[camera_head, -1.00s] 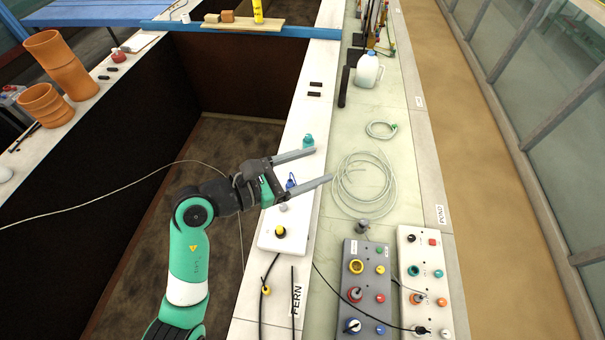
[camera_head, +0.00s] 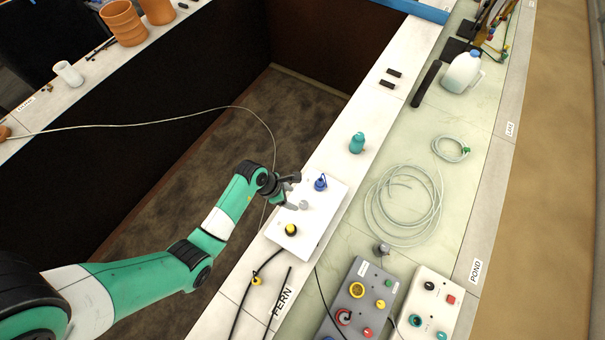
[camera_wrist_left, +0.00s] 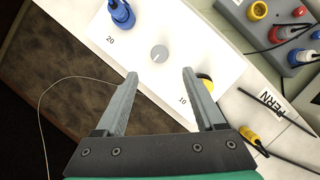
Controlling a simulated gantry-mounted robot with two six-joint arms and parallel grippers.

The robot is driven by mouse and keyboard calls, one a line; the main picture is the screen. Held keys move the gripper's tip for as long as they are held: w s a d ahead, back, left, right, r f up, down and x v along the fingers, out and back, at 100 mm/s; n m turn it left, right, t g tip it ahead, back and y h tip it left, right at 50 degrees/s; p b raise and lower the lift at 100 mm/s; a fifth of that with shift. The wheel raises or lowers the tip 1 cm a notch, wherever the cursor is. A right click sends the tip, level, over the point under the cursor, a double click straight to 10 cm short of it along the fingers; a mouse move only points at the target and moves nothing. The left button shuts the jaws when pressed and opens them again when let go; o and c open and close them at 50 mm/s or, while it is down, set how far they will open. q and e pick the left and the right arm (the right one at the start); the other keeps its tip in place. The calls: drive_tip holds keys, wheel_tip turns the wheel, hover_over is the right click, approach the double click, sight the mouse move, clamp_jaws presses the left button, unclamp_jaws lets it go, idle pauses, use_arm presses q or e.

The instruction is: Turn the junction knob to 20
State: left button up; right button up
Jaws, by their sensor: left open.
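The junction box (camera_head: 318,228) is a white box on the near ledge, above the FERN label. Its small grey round knob (camera_head: 304,205) sits between a blue connector (camera_head: 320,183) and a yellow one (camera_head: 291,230). In the left wrist view the knob (camera_wrist_left: 159,53) lies between the printed 20 (camera_wrist_left: 110,41) and 10 (camera_wrist_left: 183,100). A faint mark shows on the knob, but its setting is unclear. My left gripper (camera_wrist_left: 160,74) is open and empty, its fingertips short of the knob, one toward each side. My right gripper is not in view.
A teal bottle (camera_head: 357,143) stands beyond the box. A coiled hose (camera_head: 405,205) and a grey control panel (camera_head: 356,300) lie to the right. Black cables (camera_head: 262,268) run near the box's front. An open dark pit (camera_head: 215,150) lies left of the ledge.

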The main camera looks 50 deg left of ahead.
sight(303, 204)
use_arm(q)
drive_tip(key=b+x, duration=0.3)
drive_tip(key=x, duration=0.6)
drive_tip(key=shift+w+d+f, duration=0.1)
drive_tip(key=shift+w+f, duration=0.05)
drive_tip(key=shift+f, duration=0.05)
clamp_jaws()
